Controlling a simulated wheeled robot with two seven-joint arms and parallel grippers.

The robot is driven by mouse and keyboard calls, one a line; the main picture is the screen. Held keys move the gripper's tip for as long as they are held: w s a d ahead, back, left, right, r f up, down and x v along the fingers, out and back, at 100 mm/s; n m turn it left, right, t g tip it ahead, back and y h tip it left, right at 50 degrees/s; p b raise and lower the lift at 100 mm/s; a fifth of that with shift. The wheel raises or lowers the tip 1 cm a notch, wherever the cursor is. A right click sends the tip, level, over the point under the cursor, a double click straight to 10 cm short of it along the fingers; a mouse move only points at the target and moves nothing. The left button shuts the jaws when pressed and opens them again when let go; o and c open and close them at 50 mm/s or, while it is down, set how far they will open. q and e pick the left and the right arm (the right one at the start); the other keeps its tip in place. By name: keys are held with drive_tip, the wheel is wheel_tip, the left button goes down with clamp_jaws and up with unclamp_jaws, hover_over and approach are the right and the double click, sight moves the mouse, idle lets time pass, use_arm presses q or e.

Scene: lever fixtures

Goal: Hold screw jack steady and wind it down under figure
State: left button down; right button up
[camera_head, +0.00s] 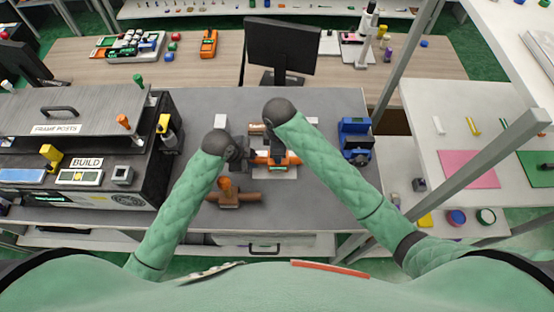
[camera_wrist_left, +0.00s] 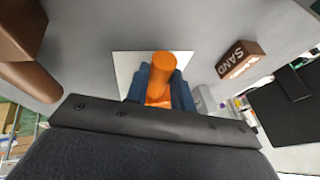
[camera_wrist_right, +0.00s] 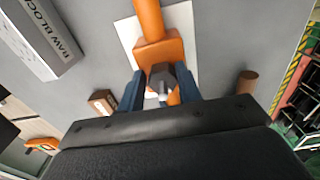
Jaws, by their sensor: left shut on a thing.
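The orange screw jack (camera_head: 283,159) lies on a white plate (camera_head: 285,174) on the grey bench, partly hidden by my grippers. My left gripper (camera_head: 243,157) is at its left side; in the left wrist view its blue fingers are shut on the jack's orange cylinder (camera_wrist_left: 164,68). My right gripper (camera_wrist_right: 161,92) is above the jack from the far side. Its fingers stand apart on either side of a grey hexagonal part (camera_wrist_right: 172,78), and I see no clear contact. A brown piece with a horizontal bar and an orange top (camera_head: 228,190) stands nearer me; I cannot tell whether it is the figure.
A blue device (camera_head: 355,140) stands right of the jack. A small brown block marked SAND (camera_wrist_left: 240,60) and a grey block marked RAW BLOCK (camera_wrist_right: 45,40) lie close by. The black BUILD machine (camera_head: 90,155) fills the left. Bench at front right is clear.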

drive_tip(key=shift+s+f, duration=0.45)
drive_tip(key=shift+f, duration=0.15)
drive_tip(key=shift+w+r, duration=0.2)
drive_tip(key=shift+r, duration=1.2)
drive_tip(key=shift+w+r, duration=0.15)
drive_tip(key=shift+r, duration=1.25)
drive_tip(key=shift+n, duration=0.3)
